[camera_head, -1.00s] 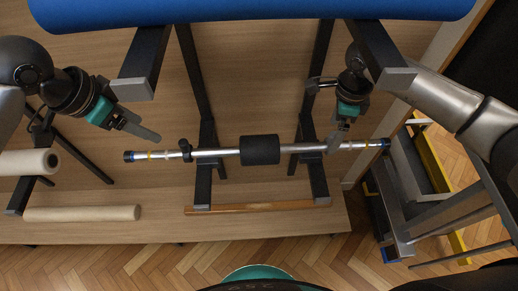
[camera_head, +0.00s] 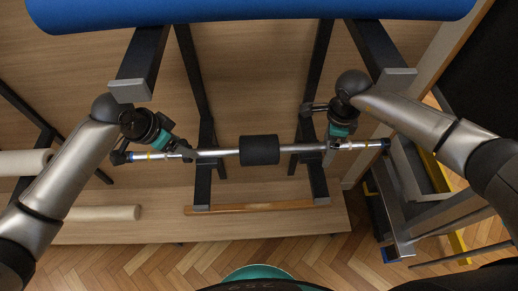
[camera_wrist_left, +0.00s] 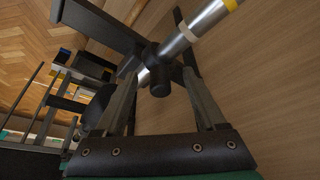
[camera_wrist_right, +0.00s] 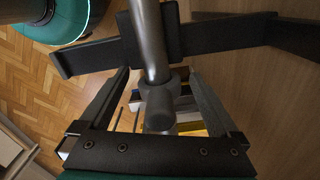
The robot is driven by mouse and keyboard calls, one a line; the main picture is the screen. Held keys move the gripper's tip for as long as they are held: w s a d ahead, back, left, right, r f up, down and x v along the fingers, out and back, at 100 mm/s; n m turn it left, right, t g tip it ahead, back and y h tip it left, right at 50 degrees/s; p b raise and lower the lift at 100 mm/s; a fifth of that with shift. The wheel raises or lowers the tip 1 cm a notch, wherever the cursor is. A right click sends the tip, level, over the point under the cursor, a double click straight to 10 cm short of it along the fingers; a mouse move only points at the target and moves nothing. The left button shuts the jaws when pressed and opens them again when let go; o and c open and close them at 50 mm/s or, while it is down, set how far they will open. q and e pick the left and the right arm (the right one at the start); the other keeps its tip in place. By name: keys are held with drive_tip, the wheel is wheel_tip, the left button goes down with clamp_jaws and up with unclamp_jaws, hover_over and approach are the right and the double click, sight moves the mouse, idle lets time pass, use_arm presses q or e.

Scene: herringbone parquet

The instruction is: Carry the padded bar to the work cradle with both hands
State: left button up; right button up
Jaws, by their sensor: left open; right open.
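The padded bar (camera_head: 215,152) is a silver tube with a black pad (camera_head: 260,150) at its middle and coloured bands near both ends. It lies level across two dark support arms (camera_head: 203,185); I cannot tell whether these are the work cradle. My left gripper (camera_head: 188,156) is open at the bar's left part; its fingers stand either side of a dark knob (camera_wrist_left: 160,86) in the left wrist view. My right gripper (camera_head: 331,150) is open at the right part, with another dark knob (camera_wrist_right: 160,112) between its fingers in the right wrist view. Neither gripper is closed on the bar.
A large blue roll (camera_head: 250,10) spans the far side on dark arms. Pale rolls (camera_head: 100,213) lie at the left. A grey and yellow cart (camera_head: 425,185) stands at the right. Parquet floor (camera_head: 180,260) is open in front.

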use_arm(q)
drive_tip(key=shift+f, duration=0.15)
use_arm(e)
drive_tip(key=shift+f, duration=0.1)
use_arm(q)
clamp_jaws()
use_arm(e)
drive_tip(key=c, duration=1.2)
use_arm(q)
drive_tip(key=shift+d, duration=0.1)
use_arm(e)
clamp_jaws()
